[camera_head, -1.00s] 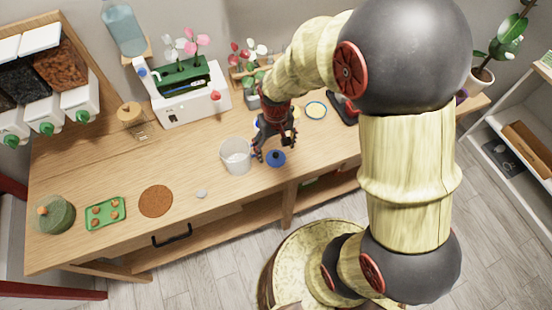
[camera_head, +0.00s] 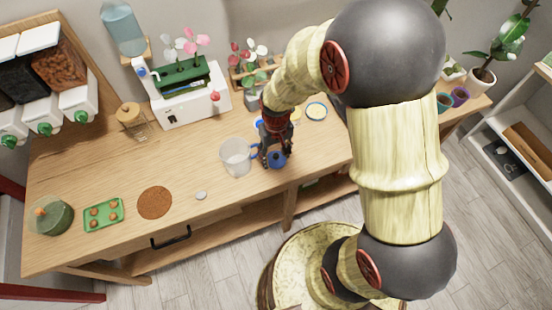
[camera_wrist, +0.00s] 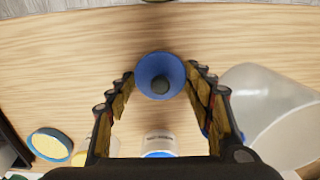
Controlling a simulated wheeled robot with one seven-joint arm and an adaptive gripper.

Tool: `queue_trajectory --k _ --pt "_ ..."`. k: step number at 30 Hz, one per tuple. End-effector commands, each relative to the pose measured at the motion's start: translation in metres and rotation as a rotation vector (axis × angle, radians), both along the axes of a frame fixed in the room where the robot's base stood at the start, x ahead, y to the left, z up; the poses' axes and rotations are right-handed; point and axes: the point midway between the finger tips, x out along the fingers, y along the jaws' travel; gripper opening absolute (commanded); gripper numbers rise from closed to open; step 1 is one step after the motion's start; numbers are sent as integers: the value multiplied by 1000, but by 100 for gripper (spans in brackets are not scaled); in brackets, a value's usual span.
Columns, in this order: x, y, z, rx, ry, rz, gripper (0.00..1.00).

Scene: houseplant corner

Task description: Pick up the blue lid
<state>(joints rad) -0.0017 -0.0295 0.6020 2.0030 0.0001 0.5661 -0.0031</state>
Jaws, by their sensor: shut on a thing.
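The blue lid (camera_wrist: 154,66) is round and shallow, with a dark knob in its middle. It lies near the front edge of the wooden table, right of a clear jug, and shows below my gripper in the head view (camera_head: 278,161). My gripper (camera_wrist: 160,74) is shut on the lid, one finger at each side of its rim. In the head view my gripper (camera_head: 270,155) points down at the table. The lid appears at table level; whether it is clear of the wood cannot be told.
The clear jug (camera_head: 235,158) stands close left of my gripper; it also shows large in the wrist view (camera_wrist: 275,112). A blue-rimmed yellow dish (camera_head: 316,112) is behind right. A brown round mat (camera_head: 155,203) and green tray (camera_head: 104,214) lie left. The table right of the lid is clear.

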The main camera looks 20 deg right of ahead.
Motion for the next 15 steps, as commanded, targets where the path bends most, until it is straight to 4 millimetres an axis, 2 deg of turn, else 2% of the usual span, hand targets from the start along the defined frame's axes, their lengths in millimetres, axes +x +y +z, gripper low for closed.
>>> queue_trajectory --k 5,15 --pt "0 0 0 0 0 0 37" --pt "0 0 4 0 0 0 36"
